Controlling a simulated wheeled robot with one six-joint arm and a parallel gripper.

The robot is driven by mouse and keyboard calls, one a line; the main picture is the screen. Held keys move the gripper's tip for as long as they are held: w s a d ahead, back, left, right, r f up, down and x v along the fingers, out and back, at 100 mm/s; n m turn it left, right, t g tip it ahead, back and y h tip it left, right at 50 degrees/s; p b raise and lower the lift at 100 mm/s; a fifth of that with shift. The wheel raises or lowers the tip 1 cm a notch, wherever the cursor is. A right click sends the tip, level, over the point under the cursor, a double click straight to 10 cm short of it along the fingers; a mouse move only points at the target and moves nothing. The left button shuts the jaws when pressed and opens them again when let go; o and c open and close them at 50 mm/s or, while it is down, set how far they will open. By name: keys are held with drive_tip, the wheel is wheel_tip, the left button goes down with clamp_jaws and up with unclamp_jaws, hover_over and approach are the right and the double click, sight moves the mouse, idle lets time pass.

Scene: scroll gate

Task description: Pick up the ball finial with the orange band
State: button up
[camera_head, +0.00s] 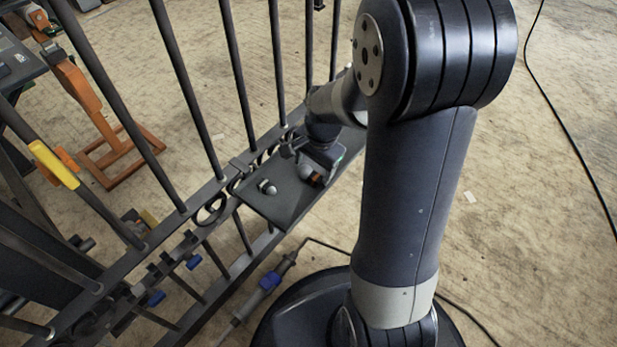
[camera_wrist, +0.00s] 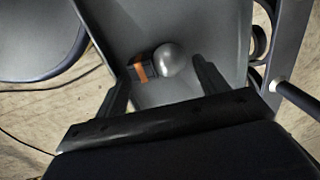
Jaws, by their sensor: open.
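The ball finial with the orange band (camera_wrist: 171,60) lies on a dark grey shelf (camera_wrist: 105,18) in the wrist view. Its silver ball is at the right and its dark socket with the orange band (camera_wrist: 141,72) is at the left. My gripper (camera_wrist: 158,74) is open, with one finger on each side of the finial and no visible grip on it. In the head view the finial (camera_head: 306,171) sits on the shelf (camera_head: 262,207) just below my gripper. Contact between the fingers and the finial cannot be told.
A second ball finial (camera_head: 266,187) lies on the shelf to the left. The dark metal gate (camera_head: 213,190) with upright bars runs alongside the shelf. An orange stand (camera_head: 118,150) is beyond the bars. A torch-like tool with a blue part (camera_head: 270,281) is below the shelf.

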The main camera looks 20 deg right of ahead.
drive_tip(key=shift+f, duration=0.25)
drive_tip(key=shift+r, duration=0.1)
drive_tip(key=c, duration=1.1)
